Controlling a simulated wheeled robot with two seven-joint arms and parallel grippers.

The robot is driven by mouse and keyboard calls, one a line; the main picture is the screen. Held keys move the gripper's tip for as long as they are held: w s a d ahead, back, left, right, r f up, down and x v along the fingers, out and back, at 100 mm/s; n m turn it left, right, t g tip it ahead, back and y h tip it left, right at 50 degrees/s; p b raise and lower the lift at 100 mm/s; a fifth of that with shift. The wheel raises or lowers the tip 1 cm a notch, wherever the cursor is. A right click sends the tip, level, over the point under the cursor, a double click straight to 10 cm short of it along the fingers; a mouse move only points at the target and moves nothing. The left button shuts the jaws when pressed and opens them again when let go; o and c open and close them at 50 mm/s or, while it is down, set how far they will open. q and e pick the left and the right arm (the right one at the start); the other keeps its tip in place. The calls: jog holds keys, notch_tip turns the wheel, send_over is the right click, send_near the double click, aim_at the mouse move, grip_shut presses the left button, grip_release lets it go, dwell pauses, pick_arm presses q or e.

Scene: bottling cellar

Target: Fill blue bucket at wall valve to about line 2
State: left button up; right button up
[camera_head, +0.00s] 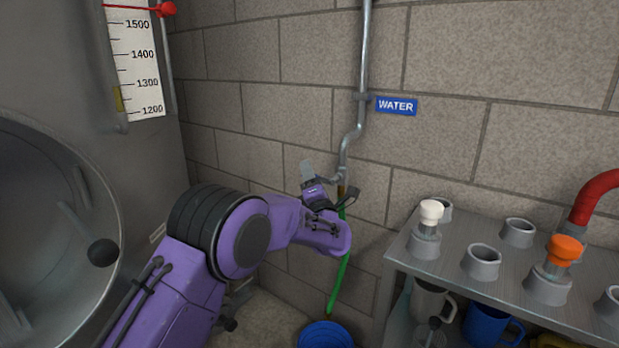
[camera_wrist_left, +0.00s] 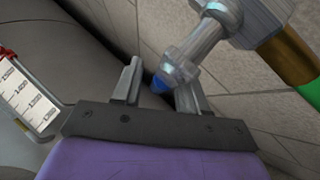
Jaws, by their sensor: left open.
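The wall valve (camera_head: 338,176) sits at the lower end of the metal pipe. A green hose (camera_head: 340,275) hangs from it down to the blue bucket (camera_head: 326,334), which stands on the floor at the bottom edge, only its upper part in view. Its lines and water level cannot be made out. My left gripper (camera_head: 329,184) is open at the valve. In the left wrist view, a small blue part (camera_wrist_left: 160,83) of the valve lies between the open fingers; whether they touch it I cannot tell. My right gripper is out of view.
A grey metal rack (camera_head: 400,258) with several sockets, a white-topped plug (camera_head: 431,212) and an orange-topped plug (camera_head: 565,250) stands at right, with mugs below. A large steel tank (camera_head: 60,60) with a scale stands at left. A blue WATER sign (camera_head: 396,106) is on the wall.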

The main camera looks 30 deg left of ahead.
pick_arm(q)
grip_shut()
